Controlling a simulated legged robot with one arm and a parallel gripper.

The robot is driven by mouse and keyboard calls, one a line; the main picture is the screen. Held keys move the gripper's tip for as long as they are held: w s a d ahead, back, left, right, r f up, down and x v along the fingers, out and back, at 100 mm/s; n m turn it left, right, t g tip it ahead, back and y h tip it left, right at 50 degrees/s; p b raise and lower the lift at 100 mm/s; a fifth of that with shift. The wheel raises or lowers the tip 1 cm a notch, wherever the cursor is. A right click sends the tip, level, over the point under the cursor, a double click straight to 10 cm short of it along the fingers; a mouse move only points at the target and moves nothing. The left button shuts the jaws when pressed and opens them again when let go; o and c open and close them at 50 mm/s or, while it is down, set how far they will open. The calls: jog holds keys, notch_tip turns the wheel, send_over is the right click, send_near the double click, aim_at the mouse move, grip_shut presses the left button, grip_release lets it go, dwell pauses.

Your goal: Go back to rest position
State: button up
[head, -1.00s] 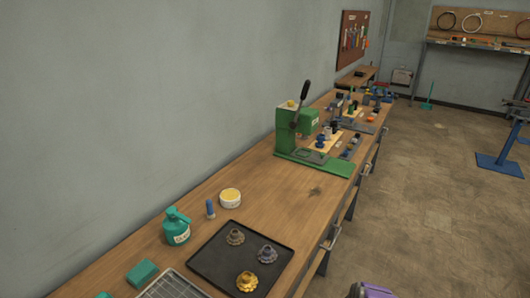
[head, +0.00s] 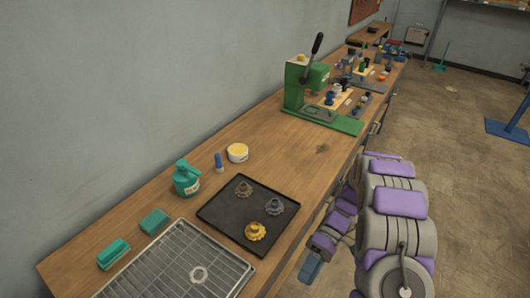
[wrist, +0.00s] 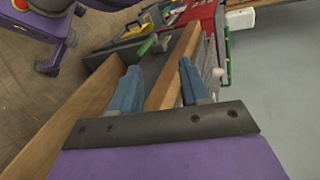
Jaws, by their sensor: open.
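My gripper (head: 310,267) is low at the bench's front edge in the head view, at the end of my folded grey and purple arm, pointing down. In the wrist view my gripper (wrist: 157,88) has two blue fingers apart, with nothing between them but the background. The workbench (head: 120,240) runs from the lower left to the back right. The gripper appears to be beside the bench, not over its top; its exact gap to the edge cannot be told.
The bench holds a wire rack (head: 170,265), a black tray (head: 230,232) with three flower-shaped parts, a teal bottle (head: 187,180), a white tub (head: 237,153) and a green press (head: 310,95). The wrist view shows a wooden edge and red storage (wrist: 200,20).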

jog(key=s+r+m+t+h, duration=0.35)
jog(key=s+r, duration=0.25)
jog(key=r, duration=0.7)
jog(key=s+d+r+m+t+h, duration=0.1)
jog(key=s+r+m+t+h, duration=0.1)
jog(key=s, duration=0.4)
jog(key=s+d+r+m+t+h, duration=0.1)
jog(key=s+r+m+t+h, duration=0.1)
jog(key=s, duration=0.5)
jog(key=shift+s+d+r+m+t, duration=0.15)
jog(key=shift+r+m+t, duration=0.5)
jog(key=shift+r, duration=0.5)
jog(key=shift+h, duration=0.25)
jog(key=shift+c, duration=0.3)
